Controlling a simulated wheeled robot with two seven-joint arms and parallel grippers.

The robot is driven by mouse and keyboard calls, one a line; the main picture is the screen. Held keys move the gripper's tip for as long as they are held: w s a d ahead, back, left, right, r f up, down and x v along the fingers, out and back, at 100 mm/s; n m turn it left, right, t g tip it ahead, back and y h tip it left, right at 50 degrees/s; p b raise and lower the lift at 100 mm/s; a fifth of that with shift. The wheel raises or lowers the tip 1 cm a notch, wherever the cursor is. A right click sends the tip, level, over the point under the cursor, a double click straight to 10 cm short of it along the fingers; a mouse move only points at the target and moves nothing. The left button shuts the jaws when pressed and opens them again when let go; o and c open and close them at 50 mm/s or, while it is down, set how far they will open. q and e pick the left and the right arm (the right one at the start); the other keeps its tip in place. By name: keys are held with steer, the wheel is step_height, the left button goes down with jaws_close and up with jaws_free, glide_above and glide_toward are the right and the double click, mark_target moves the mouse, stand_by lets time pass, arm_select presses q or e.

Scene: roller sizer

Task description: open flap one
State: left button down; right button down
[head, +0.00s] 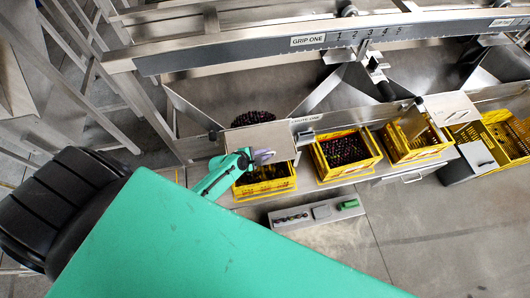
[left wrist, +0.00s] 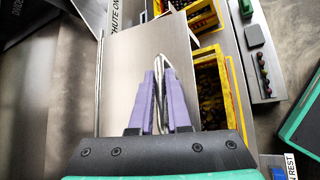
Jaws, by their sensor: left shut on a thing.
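Flap one (head: 250,137) is a flat grey metal plate at the mouth of the chute labelled CHUTE ONE, above a yellow crate (head: 265,190). The plate fills the middle of the left wrist view (left wrist: 125,65). Its bent metal handle (left wrist: 162,65) stands between the purple fingers of my left gripper (left wrist: 160,85). My left gripper, also in the head view (head: 264,155), is shut on the handle. Dark round fruit (head: 253,117) lies piled behind the plate. My right gripper is not in view.
More yellow crates, one full of dark fruit (head: 345,149), stand in a row to the right. A small grey panel (head: 316,212) with a green block lies in front of the crates. A long rail (head: 250,50) labelled GRIP ONE crosses behind. Open floor lies at the lower right.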

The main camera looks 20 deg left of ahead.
arm_select(q)
steer(key=shift+w+r, duration=0.1)
steer(key=shift+r, duration=0.05)
steer(key=c, duration=0.9)
jaws_free()
steer(key=p+v, duration=0.1)
steer(key=v, duration=1.3)
steer(key=shift+s+a+r+p, duration=0.1)
steer(key=shift+s+a+p, duration=0.15)
steer(key=shift+p, duration=0.15)
